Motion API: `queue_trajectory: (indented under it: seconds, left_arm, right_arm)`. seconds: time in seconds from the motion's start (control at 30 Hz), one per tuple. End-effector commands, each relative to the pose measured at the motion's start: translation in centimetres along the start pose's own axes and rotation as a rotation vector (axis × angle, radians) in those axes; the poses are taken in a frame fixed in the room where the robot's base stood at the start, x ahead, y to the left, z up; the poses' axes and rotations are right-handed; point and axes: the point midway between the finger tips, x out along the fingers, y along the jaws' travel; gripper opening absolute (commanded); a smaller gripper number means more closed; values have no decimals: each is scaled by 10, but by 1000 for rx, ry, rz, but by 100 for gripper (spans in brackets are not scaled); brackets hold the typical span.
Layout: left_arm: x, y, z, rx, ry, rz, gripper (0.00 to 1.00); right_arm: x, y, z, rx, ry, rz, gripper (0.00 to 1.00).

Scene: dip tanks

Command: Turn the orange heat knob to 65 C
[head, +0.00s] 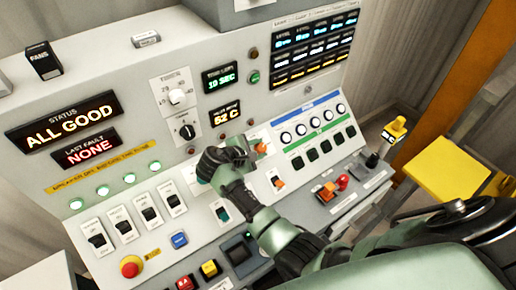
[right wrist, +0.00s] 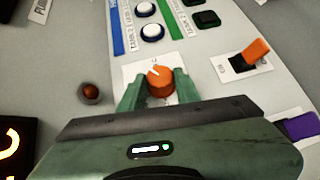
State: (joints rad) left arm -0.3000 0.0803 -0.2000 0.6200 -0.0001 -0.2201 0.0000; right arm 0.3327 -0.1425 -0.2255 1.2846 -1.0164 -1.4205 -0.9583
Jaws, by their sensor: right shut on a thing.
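The orange heat knob (right wrist: 161,82) sits on a white plate on the sloped control panel. It shows between the two green fingers of my right gripper (right wrist: 157,88), which is shut on it. A pale pointer line on the knob points up and slightly left in the right wrist view; the scale around it is mostly hidden. In the head view the orange knob (head: 261,148) peeks out past my right gripper (head: 248,151). Above it a small amber display (head: 225,115) appears to read 52 C. My left gripper is out of view.
An orange-handled switch (right wrist: 254,54) and a dark red lamp (right wrist: 90,91) flank the knob. Rows of white round buttons (head: 301,129) and black switches (head: 325,146) lie right of it. The status display (head: 70,120) reads ALL GOOD. A yellow platform (head: 447,172) stands right.

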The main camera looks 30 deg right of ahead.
Motion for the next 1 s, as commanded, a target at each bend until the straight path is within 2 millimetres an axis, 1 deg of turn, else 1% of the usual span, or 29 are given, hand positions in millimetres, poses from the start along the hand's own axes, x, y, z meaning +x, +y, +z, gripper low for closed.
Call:
queue_trajectory:
  seconds: [0.03, 0.07, 0.1, 0.13, 0.43, 0.57, 0.67, 0.77, 1.0]
  left_arm:
    - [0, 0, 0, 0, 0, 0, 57]
    - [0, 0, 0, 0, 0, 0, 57]
    - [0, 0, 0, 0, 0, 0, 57]
    - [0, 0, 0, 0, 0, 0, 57]
    - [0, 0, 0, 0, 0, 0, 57]
    - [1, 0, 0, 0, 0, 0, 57]
    - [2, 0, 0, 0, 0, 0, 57]
    - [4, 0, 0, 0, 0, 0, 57]
    - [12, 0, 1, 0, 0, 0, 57]
  right_arm:
    - [1, 0, 1, 0, -4, -1, 0]
    - [1, 0, 1, -1, -4, -1, 38]
    - [1, 0, 1, -1, -4, 0, 49]
    - [1, 0, 1, -1, -3, 0, 54]
    - [0, 0, 1, 0, -1, 1, 54]
    - [-4, 6, 5, 2, -1, 3, 54]
    - [-13, 15, 14, 4, -1, 4, 54]
    - [-25, 29, 27, 7, -1, 6, 54]
    - [-58, 64, 62, 7, -1, 5, 54]
